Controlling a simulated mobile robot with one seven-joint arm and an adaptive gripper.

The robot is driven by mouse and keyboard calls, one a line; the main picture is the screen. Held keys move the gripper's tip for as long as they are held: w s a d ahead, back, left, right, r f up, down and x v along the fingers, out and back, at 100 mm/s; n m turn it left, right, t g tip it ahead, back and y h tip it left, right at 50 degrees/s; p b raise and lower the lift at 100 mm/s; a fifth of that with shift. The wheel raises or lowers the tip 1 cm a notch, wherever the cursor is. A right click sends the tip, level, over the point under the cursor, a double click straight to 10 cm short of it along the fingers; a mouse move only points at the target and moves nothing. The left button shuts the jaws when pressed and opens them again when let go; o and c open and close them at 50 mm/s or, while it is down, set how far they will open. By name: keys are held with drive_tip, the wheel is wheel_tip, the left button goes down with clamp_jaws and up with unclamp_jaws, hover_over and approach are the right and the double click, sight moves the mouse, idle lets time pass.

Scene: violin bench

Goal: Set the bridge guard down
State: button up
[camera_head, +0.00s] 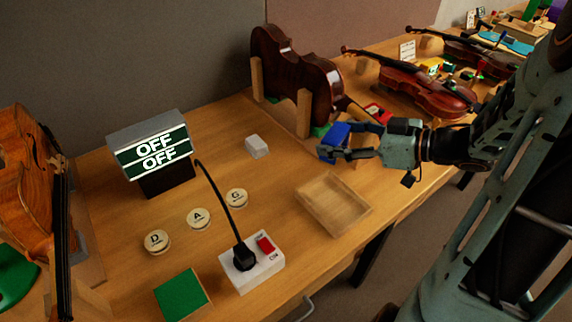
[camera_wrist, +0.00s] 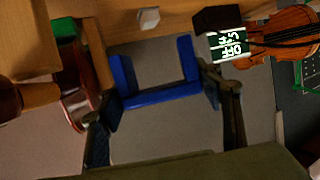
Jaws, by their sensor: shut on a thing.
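The bridge guard is a blue U-shaped piece (camera_wrist: 160,95). My gripper (camera_head: 346,141) is shut on it, one finger at each end of its crossbar in the wrist view. The guard's two arms point away from my gripper there. In the head view the blue guard (camera_head: 331,146) is partly hidden by the fingers. It appears over the bench between the cradled violin body and the shallow wooden tray (camera_head: 348,226). I cannot tell whether it touches anything below.
A dark violin body (camera_head: 292,75) stands in wooden supports behind my gripper. A white block (camera_head: 257,147), an OFF display (camera_head: 150,150), lettered discs, a green square (camera_head: 182,294) and a power strip (camera_head: 252,266) lie left. Violins (camera_head: 425,88) lie right. Bench between block and tray is clear.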

drive_tip(key=w+a+f, duration=0.2)
drive_tip(key=a+f, duration=0.1)
drive_tip(key=w+a+f+b, duration=0.1)
drive_tip(key=a+f, duration=0.1)
drive_tip(key=a, duration=0.2)
drive_tip(key=w+a+f+b, duration=0.1)
drive_tip(key=w+a+f, duration=0.1)
drive_tip(key=a+f, duration=0.1)
drive_tip(key=shift+w+a+f, duration=0.3)
drive_tip(key=shift+f, duration=0.05)
drive_tip(key=f, duration=0.2)
drive_tip(key=f+b, duration=0.1)
drive_tip(key=shift+w+a+f, duration=0.15)
drive_tip(key=shift+a+f, duration=0.05)
drive_tip(key=shift+f, duration=0.15)
